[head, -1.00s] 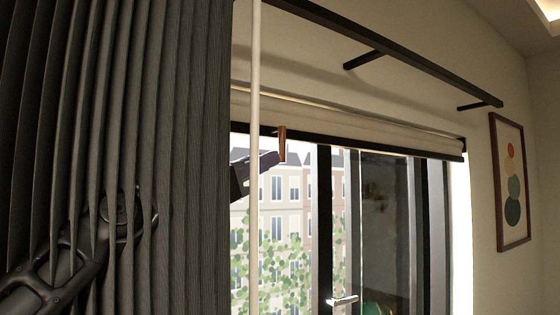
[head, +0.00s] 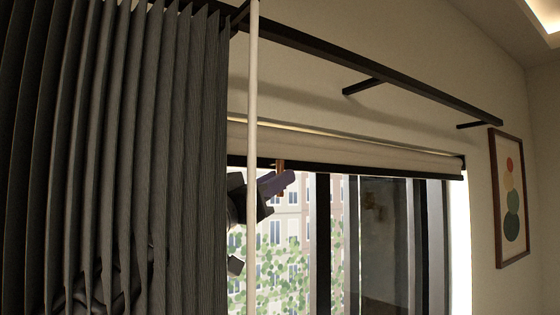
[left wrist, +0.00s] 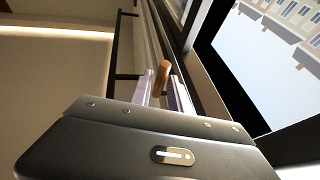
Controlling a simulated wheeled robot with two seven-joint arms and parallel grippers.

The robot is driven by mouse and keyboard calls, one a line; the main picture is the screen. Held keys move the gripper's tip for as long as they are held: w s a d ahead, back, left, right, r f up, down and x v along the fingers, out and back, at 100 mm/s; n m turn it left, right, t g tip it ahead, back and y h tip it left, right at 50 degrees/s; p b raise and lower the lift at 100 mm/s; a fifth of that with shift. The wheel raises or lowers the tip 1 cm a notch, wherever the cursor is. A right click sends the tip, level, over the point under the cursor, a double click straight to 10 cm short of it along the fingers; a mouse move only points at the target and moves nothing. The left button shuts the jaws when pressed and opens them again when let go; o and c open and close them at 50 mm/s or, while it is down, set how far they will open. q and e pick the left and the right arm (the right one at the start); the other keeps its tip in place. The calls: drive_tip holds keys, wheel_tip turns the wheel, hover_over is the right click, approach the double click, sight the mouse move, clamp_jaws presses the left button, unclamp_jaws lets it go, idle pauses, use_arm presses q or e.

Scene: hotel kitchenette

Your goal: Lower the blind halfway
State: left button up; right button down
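The cream roller blind (head: 350,153) is rolled up high above the window, with a dark bar along its lower edge. A short wooden pull handle (head: 280,165) hangs at the bar near the left end of the visible blind. My left gripper (head: 281,184) is up at this handle, behind the white pole. In the left wrist view the orange-brown handle (left wrist: 163,77) shows between the two pale fingers (left wrist: 164,95), which stand apart with a gap. Whether either finger touches the handle, I cannot tell. My right gripper is not in view.
A dark pleated curtain (head: 130,150) fills the left side and hides much of my arm. A white vertical pole (head: 252,120) stands beside it. A black curtain rod (head: 390,73) runs above the blind. A framed picture (head: 510,198) hangs on the right wall.

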use_arm(q)
drive_tip(key=shift+p+x, duration=0.3)
drive_tip(key=shift+x, duration=0.45)
drive_tip(key=shift+c, duration=0.5)
clamp_jaws()
idle(0.4)
